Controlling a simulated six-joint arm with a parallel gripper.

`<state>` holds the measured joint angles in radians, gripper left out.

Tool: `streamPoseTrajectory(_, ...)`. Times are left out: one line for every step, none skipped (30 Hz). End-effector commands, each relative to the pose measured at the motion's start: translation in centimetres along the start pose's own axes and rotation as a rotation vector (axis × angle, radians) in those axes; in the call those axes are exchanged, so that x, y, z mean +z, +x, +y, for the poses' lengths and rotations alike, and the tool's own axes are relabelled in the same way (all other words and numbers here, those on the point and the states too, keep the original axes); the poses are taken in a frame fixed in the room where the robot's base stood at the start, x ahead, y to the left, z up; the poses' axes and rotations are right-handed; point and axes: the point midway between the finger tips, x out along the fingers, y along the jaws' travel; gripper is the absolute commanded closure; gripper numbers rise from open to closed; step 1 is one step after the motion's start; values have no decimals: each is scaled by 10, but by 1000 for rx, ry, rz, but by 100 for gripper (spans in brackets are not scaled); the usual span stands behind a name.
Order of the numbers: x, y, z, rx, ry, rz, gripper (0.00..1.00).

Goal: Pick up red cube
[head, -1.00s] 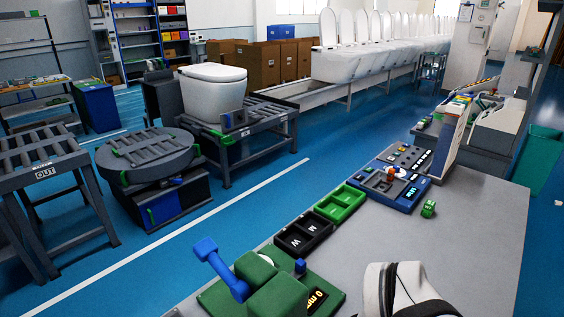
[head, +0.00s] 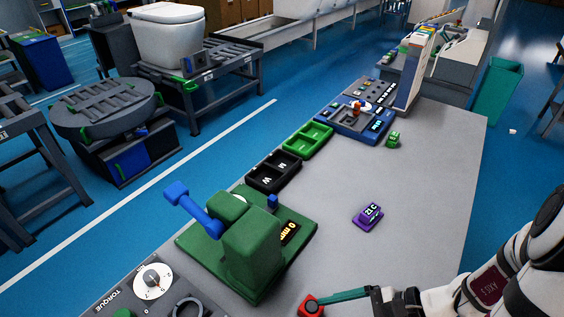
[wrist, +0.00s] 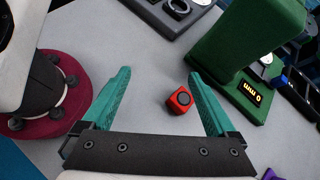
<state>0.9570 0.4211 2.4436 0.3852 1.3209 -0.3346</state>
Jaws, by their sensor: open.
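The red cube (wrist: 180,100) lies on the grey table (wrist: 150,60), with a dark round mark on its upper face. In the head view the red cube (head: 311,306) shows at the bottom edge, partly cut off. My gripper (wrist: 160,82) is open, with teal fingers spread apart. In the wrist view the cube appears between the fingers, closer to the right one, and nothing is held. In the head view one teal finger of my gripper (head: 345,296) points at the cube from the right; whether it touches the cube I cannot tell.
A green press-like device (head: 252,245) with a blue lever stands left of the cube. A dark torque panel (head: 150,285) lies at the lower left. A purple labelled block (head: 368,216) and a green block (head: 393,139) are on the table.

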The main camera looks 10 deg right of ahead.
Motion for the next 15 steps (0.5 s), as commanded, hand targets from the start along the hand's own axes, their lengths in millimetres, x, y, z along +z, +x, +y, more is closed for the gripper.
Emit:
streamPoseTrajectory(-24,-3,0,-125,135,-60,7)
streamPoseTrajectory(-38,-4,0,-201,203,-88,7)
streamPoseTrajectory(-55,-6,0,-291,282,-120,7)
streamPoseTrajectory(-65,-7,1,-350,333,-140,7)
streamPoseTrajectory(-75,-8,3,-401,375,-155,7)
streamPoseTrajectory(-84,-8,4,-453,419,-171,7)
streamPoseTrajectory(-90,-9,6,-484,444,-179,7)
streamPoseTrajectory(-94,-8,6,-505,462,-186,7)
streamPoseTrajectory(-97,-7,6,-523,476,-191,7)
streamPoseTrajectory(-98,-4,4,-529,482,-194,7)
streamPoseTrajectory(-97,1,1,-530,484,-196,7)
streamPoseTrajectory(-96,10,-3,-528,485,-197,7)
streamPoseTrajectory(-95,18,-7,-524,484,-196,7)
streamPoseTrajectory(-94,26,-12,-523,483,-198,7)
streamPoseTrajectory(-94,36,-18,-521,481,-196,7)
